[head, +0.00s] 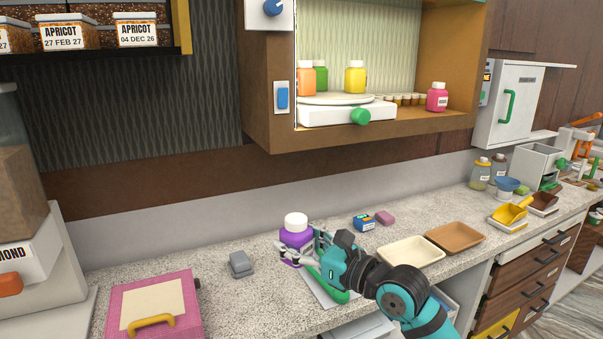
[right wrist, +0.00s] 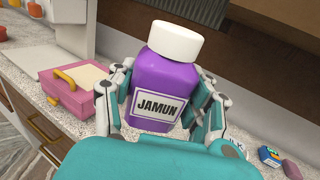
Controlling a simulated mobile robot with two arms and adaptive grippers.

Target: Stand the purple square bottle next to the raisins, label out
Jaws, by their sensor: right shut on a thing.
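The purple square bottle (head: 296,238) with a white cap is upright at the counter's middle in the head view. In the right wrist view the bottle (right wrist: 167,84) fills the centre, its JAMUN label facing that camera. My right gripper (head: 303,250) is shut on the bottle, with fingers on both sides of it; it also shows in the right wrist view (right wrist: 160,100). I cannot tell whether the bottle's base touches the counter. No label reading raisins is legible in either view. My left gripper is not in view.
The counter (head: 225,300) holds a pink box (head: 180,290), grey blocks (head: 240,264), a small blue box (head: 364,222), a pink block (head: 385,217), and cream (head: 412,252) and brown trays (head: 455,236). Above, a wooden cabinet (head: 270,100) holds colored bottles; apricot containers (head: 135,30) sit upper left.

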